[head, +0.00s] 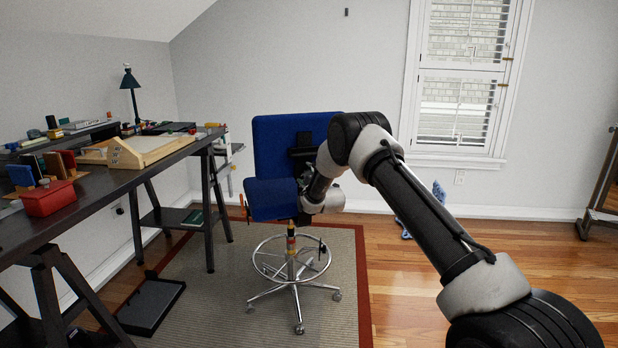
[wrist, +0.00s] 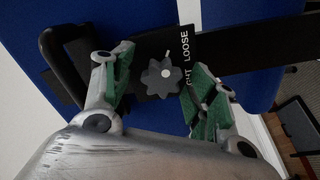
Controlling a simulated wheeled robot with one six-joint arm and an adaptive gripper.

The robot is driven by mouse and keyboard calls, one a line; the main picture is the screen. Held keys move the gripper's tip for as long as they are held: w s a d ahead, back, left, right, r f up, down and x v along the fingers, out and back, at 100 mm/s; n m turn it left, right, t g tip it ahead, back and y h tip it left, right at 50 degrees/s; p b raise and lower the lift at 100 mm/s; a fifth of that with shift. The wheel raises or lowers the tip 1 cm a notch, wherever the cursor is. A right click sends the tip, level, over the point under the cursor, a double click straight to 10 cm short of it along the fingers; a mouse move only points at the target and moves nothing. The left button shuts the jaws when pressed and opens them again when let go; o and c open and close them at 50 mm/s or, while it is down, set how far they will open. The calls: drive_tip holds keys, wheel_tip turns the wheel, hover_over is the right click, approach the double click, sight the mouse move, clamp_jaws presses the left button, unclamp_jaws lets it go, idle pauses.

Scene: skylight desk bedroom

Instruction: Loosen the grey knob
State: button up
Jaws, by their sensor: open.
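The grey knob (wrist: 161,77) is a lobed knob with a pale centre dot, in the middle of the wrist view. It sits in front of a black plate (wrist: 200,45) with white lettering, where "LOOSE" and part of another word can be read. My gripper (wrist: 160,95) is open, with one green-padded finger on each side of the knob and gaps showing between. In the head view my arm reaches to the back of the blue chair (head: 275,138), and the knob is hidden there behind my arm.
The chair stands on a wheeled base with a foot ring (head: 291,260), on a grey rug (head: 215,290) with a red border. A dark desk (head: 90,192) with a red box (head: 48,198) and a lamp (head: 130,85) is at left. Wooden floor (head: 400,290) lies open at right.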

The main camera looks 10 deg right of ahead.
drive_tip(key=s+d, duration=0.1)
drive_tip(key=s, duration=1.1)
drive_tip(key=shift+d, duration=0.25)
